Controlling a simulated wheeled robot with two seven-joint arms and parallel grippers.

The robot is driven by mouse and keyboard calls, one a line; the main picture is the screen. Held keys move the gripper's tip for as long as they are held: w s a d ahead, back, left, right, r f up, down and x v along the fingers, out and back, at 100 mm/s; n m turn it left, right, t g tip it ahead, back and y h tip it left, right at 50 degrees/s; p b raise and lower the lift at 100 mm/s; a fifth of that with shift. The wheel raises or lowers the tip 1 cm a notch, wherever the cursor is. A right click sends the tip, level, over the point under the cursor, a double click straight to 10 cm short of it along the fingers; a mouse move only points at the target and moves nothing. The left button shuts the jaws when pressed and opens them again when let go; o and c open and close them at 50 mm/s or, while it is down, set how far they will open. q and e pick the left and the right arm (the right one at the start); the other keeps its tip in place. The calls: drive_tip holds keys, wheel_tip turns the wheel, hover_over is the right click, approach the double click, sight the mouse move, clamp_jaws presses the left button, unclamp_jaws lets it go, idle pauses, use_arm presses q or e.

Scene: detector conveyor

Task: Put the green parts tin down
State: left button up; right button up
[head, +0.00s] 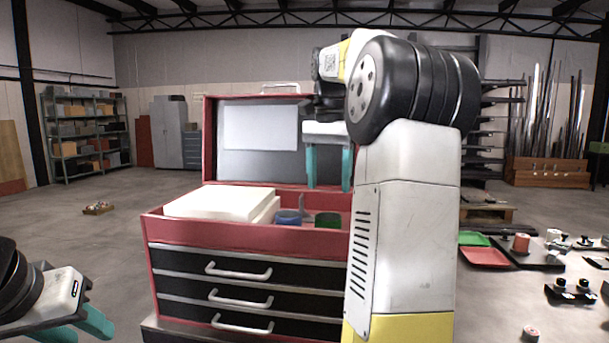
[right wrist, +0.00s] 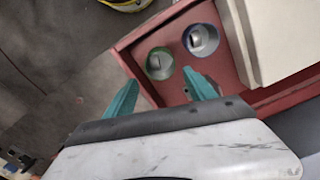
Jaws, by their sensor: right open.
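The green parts tin (head: 327,220) stands in the open top tray of the red tool chest (head: 180,232). It also shows in the right wrist view (right wrist: 160,64), upright, with something small inside. My right gripper (head: 329,188) is open and empty above the tin, its fingers pointing down and clear of it. In the right wrist view the tin lies between and beyond the two fingertips (right wrist: 161,78). My left gripper (head: 92,336) is at the lower left, away from the chest, its two teal fingers apart with nothing seen between them.
A blue tin (head: 289,217) stands just left of the green one in the tray. A pale block (head: 222,203) fills the tray's left part. The raised lid (head: 210,140) stands behind. Red and green trays (head: 485,257) lie at the right among small parts.

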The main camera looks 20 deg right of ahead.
drive_tip(key=s+a+f+n+t+y, duration=0.2)
drive_tip(key=s+a+f+n+t, duration=0.4)
drive_tip(key=s+a+f+n, duration=0.4)
drive_tip(key=s+a+f, duration=0.4)
drive_tip(key=s+a, duration=0.2)
drive_tip(key=s, duration=0.1)
drive_tip(key=shift+a+n, duration=0.3)
drive_tip(key=shift+a, duration=0.1)
drive_tip(key=shift+s, duration=0.15)
